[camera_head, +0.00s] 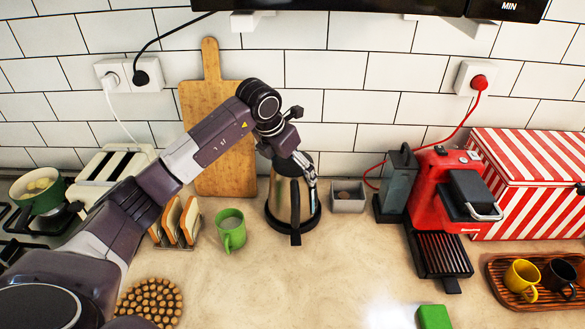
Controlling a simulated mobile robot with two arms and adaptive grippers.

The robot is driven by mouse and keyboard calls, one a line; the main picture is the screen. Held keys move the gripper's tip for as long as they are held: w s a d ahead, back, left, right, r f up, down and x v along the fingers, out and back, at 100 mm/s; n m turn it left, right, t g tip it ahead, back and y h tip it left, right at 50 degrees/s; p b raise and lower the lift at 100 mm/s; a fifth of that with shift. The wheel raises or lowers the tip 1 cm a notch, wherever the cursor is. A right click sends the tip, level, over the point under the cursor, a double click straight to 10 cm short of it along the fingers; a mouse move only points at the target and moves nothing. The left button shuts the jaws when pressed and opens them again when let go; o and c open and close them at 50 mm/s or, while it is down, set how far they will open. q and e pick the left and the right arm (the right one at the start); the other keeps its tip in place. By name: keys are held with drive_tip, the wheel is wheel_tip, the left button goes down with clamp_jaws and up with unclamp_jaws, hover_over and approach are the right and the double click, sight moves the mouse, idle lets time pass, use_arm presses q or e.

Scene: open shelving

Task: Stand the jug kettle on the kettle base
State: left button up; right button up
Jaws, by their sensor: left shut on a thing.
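The jug kettle (281,198) is a shiny brass-coloured jug with a black lid and a black handle (295,212) facing me. It stands upright on the counter's right-of-centre back part, near the wall. A dark round rim (273,221), apparently the kettle base, shows around its foot; I cannot tell whether the kettle is fully seated on it. My left gripper (311,179) reaches over from the left and is shut on the kettle at the upper part of its handle. The fingers hide part of the kettle's top. My right gripper is not in view.
A green mug (231,231) and a toast rack (178,222) stand left of the kettle. A small grey box (348,203) and a red coffee machine (437,190) stand right. A cutting board (222,150) leans behind. The counter in front is mostly clear.

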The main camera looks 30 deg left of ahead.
sight(290, 163)
use_arm(q)
drive_tip(key=shift+r, duration=0.1)
drive_tip(key=o, duration=1.8)
drive_tip(key=shift+s+f, duration=0.15)
drive_tip(key=shift+f, duration=0.1)
drive_tip(key=shift+s+r+p, duration=0.15)
drive_tip(key=shift+r+p, duration=0.3)
drive_tip(key=shift+r, duration=0.3)
drive_tip(key=shift+p+v, duration=1.05)
drive_tip(key=shift+v, duration=1)
drive_tip(key=shift+p+v, duration=1.3)
drive_tip(key=shift+v, duration=1.3)
drive_tip(key=shift+s+r, duration=0.15)
drive_tip(key=shift+s, duration=0.1)
